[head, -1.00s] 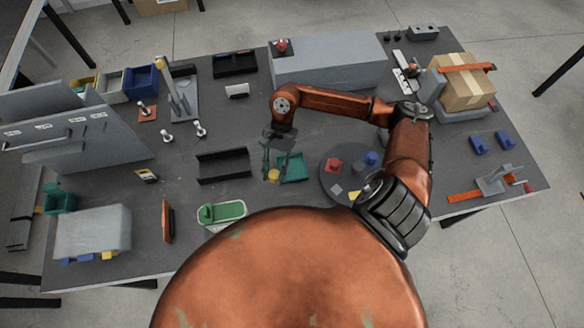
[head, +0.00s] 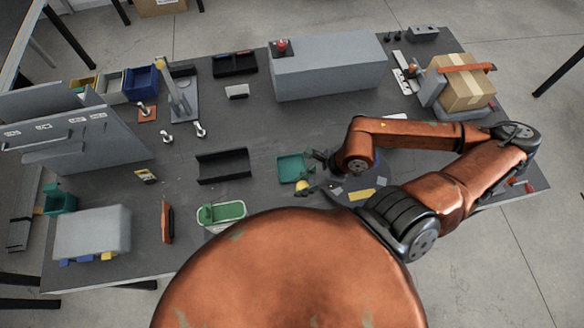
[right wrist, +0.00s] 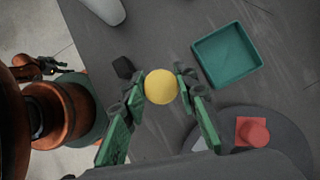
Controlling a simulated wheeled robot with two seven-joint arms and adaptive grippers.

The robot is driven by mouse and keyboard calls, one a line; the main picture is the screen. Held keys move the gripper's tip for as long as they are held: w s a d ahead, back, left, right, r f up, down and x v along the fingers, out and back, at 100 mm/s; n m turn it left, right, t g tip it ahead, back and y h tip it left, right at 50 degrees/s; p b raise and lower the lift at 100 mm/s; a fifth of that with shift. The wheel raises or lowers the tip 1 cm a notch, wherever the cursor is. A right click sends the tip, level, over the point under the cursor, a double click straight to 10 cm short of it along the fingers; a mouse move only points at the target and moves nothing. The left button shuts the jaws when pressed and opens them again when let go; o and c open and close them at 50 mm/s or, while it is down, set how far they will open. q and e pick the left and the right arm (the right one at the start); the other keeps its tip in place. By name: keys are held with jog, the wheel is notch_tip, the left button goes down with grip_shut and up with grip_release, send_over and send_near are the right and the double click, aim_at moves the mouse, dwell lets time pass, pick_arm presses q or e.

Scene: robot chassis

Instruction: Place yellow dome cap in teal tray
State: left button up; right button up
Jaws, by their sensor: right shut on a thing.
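The yellow dome cap (head: 301,185) is a small round piece just below the tray's lower right corner in the head view. It shows as a yellow disc (right wrist: 161,88) in the right wrist view. My right gripper (right wrist: 162,84) is shut on it, with one green finger on each side. The teal tray (head: 291,168) is square, shallow and empty on the table. It lies up and right of the cap in the right wrist view (right wrist: 227,58), apart from it. The cap's height over the table is hard to tell. My left gripper is not clearly seen.
A round grey disc (right wrist: 290,135) bears a red block (right wrist: 252,132) near the tray; my right arm partly covers it in the head view. A black open holder (head: 223,166) and a green-topped tray (head: 221,213) stand left of the teal tray. Table above the tray is clear.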

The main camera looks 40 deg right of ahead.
jog(key=w+d+f+b, duration=0.1)
jog(key=w+d+f, duration=0.3)
jog(key=w, duration=0.4)
send_over(287, 169)
jog(key=s, duration=0.2)
jog(key=f, duration=0.3)
jog(key=d+f, duration=0.1)
jog(key=f, duration=0.1)
jog(key=shift+b, duration=0.3)
jog(key=shift+w+d+f, duration=0.1)
jog(key=shift+w+f, duration=0.15)
jog(key=shift+f, duration=0.05)
notch_tip(287, 169, down, 3)
jog(key=shift+w+f, duration=0.1)
jog(key=shift+f, duration=0.1)
jog(key=o, duration=0.9)
jog(key=shift+o, duration=0.2)
jog(key=p+v, duration=0.1)
jog(key=v, duration=1.1)
jog(key=shift+p, duration=0.3)
